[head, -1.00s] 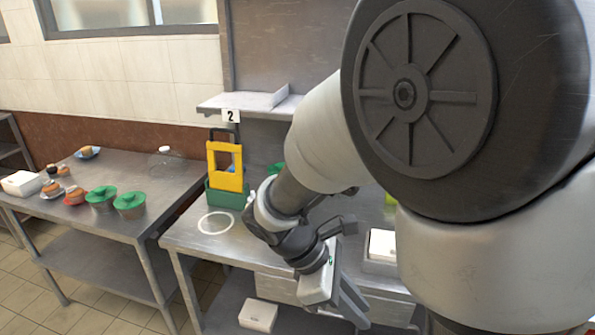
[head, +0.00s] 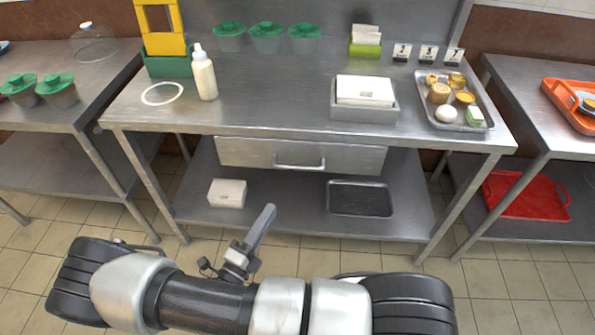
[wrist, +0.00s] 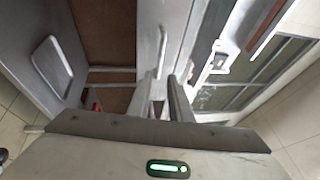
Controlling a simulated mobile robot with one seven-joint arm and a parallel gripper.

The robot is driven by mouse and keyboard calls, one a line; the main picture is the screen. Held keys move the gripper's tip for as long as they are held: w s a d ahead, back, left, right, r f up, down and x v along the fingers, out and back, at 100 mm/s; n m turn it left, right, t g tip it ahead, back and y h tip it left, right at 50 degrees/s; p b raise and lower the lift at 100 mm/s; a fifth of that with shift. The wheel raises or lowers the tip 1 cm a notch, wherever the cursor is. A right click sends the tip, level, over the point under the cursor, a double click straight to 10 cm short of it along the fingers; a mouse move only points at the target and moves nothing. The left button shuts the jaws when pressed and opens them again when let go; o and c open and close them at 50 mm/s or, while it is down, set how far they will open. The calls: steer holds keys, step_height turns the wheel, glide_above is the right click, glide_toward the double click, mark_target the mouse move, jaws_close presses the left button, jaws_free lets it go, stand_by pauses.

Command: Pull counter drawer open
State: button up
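The counter drawer (head: 350,158) is a grey metal front under the middle of the steel counter (head: 290,105). It looks shut in the head view. Its bar handle (head: 300,166) is at the middle of the front. My gripper (head: 268,212) is in front of and below the drawer, left of the handle and apart from it, pointing up and to the right. In the wrist view the picture is turned sideways; the handle (wrist: 162,52) shows just beyond the dark fingers (wrist: 178,98). The finger gap is not clear, and nothing is seen held.
On the lower shelf are a white box (head: 227,193) and a dark tray (head: 359,198). A squeeze bottle (head: 204,75), a grey bin (head: 363,114) and a food tray (head: 481,118) stand on the counter. The floor before the counter is free. Tables flank both sides.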

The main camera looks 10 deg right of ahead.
mark_target(298, 168)
steer(key=b+x, duration=0.1)
steer(key=x, duration=1.5)
steer(key=shift+w+d+b, duration=0.2)
steer(key=shift+d+b, duration=0.1)
steer(key=shift+d, duration=0.1)
jaws_close()
